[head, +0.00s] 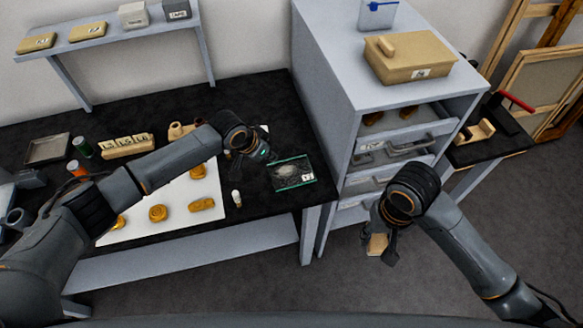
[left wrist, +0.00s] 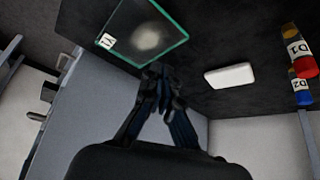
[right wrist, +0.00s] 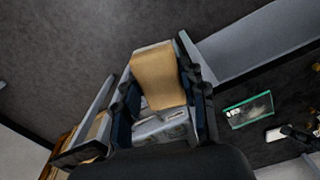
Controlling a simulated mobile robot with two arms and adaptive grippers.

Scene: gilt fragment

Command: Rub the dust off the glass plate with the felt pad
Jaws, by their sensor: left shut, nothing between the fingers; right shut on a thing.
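The glass plate (head: 291,172) lies on the black bench top near its right end, with a green edge, a label and a pale dust patch. It also shows in the left wrist view (left wrist: 142,33) and the right wrist view (right wrist: 249,109). My left gripper (head: 262,155) is shut and empty, just left of the plate in the head view. A white rounded block (left wrist: 230,76) lies near the plate; it may be the felt pad, but I cannot tell. My right gripper (head: 384,248) is shut on a tan block (right wrist: 157,75), held in front of the drawer cabinet.
The grey drawer cabinet (head: 335,90) stands right of the bench, with open drawers and a tan box (head: 410,57) on top. A white sheet (head: 180,215) with several gilt pieces lies left of the plate. Two labelled jars (left wrist: 300,60) show in the left wrist view.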

